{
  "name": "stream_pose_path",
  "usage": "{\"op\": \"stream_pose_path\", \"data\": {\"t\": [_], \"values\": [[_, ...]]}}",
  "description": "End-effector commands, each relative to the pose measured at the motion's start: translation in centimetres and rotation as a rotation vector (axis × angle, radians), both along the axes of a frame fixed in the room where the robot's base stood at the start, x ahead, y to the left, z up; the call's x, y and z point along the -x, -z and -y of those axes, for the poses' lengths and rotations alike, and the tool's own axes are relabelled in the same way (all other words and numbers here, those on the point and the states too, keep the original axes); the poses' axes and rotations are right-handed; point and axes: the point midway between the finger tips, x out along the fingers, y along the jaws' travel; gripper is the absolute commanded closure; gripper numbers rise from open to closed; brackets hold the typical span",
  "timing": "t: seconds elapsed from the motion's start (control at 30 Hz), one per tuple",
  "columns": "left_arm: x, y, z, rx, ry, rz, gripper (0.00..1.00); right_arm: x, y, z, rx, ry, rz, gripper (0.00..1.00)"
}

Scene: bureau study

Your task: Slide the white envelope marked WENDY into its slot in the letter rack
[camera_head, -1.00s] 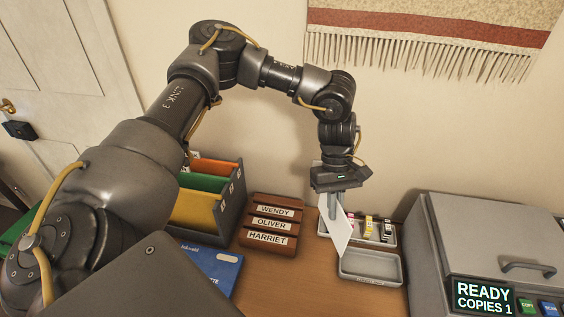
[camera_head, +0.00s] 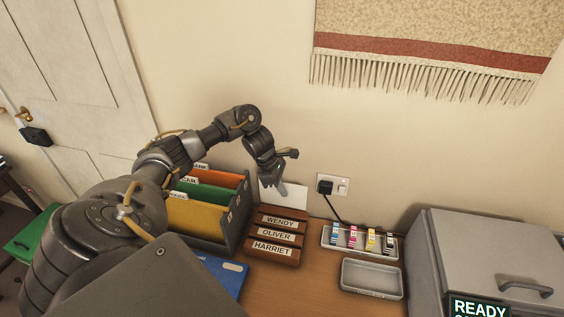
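The wooden letter rack (camera_head: 272,254) stands on the desk with tiers labelled WENDY, OLIVER and HARRIET from back to front. The white envelope (camera_head: 295,194) is upright at the back of the rack, above the WENDY tier (camera_head: 280,221). Its lower edge is hidden behind that tier, so I cannot tell how deep it sits in the slot. Any name on it is not readable. My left gripper (camera_head: 281,190) is at the envelope's upper left part, with its fingers shut on it. My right gripper is not in view.
A grey file holder (camera_head: 234,222) with coloured folders stands close left of the rack. To the right are a tray of ink cartridges (camera_head: 326,243), an empty grey tray (camera_head: 372,280) and a printer (camera_head: 470,250). A wall socket (camera_head: 341,186) with a plug is behind.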

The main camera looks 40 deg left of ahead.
Motion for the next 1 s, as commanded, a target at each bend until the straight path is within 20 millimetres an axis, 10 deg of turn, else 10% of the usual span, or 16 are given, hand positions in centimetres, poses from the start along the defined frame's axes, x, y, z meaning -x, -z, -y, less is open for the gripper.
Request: {"op": "stream_pose_path", "data": {"t": [1.0], "values": [[0.0,5.1,0.0,0.001,-0.001,0.001,1.0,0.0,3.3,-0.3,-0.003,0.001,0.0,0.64]]}}
